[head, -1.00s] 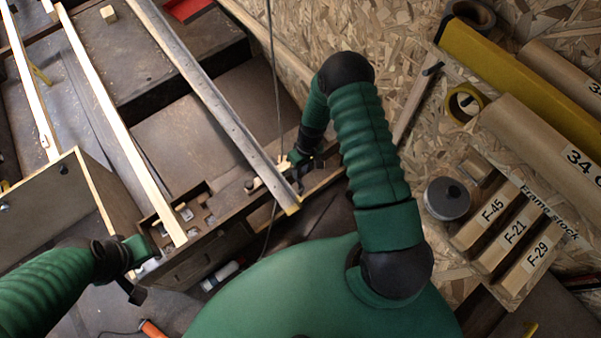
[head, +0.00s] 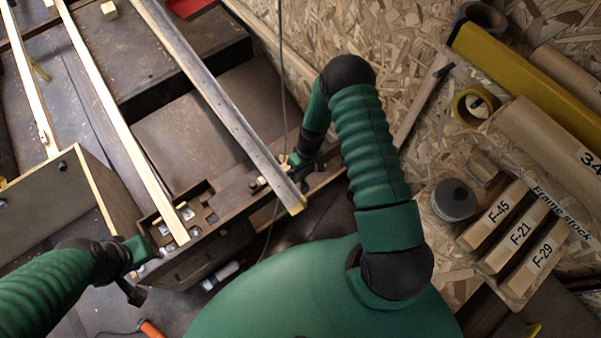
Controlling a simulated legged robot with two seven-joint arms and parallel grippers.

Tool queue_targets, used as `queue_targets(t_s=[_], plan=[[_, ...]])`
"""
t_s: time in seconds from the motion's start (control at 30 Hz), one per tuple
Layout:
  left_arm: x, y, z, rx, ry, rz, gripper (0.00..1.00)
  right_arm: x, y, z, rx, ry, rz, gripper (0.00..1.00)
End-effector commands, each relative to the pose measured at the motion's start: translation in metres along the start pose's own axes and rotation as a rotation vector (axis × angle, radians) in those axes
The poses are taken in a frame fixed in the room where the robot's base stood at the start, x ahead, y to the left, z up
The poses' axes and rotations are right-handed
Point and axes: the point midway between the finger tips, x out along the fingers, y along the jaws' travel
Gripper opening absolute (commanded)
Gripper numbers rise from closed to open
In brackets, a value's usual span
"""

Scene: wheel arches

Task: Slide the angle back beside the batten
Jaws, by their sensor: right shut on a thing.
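The angle (head: 205,85) is a long grey metal strip with small holes. In the head view it runs from the top edge down to the right, ending in a yellowish tip near my body. The batten (head: 115,115) is a long pale wooden strip to its left, with a clear gap between them. My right gripper (head: 293,168) is shut on the angle near its near end; its fingers are partly hidden. My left gripper (head: 140,272) is low at the left, away from both strips, and its jaws are too unclear to read.
Another pale strip (head: 30,80) lies further left, above a wooden box (head: 60,205). At the right are labelled blocks (head: 520,232), a dark round tin (head: 453,198) and tape rolls (head: 475,104).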

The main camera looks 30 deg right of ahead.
Motion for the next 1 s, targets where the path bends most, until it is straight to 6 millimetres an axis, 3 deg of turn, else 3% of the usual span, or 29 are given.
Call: queue_targets(t_s=[1.0], plan=[[0.0012, 0.0002, 0.0003, 0.001, 0.000, 0.000, 0.36, -0.0038, 0.0062, -0.0047, -0.002, 0.008, 0.002, 0.00]])
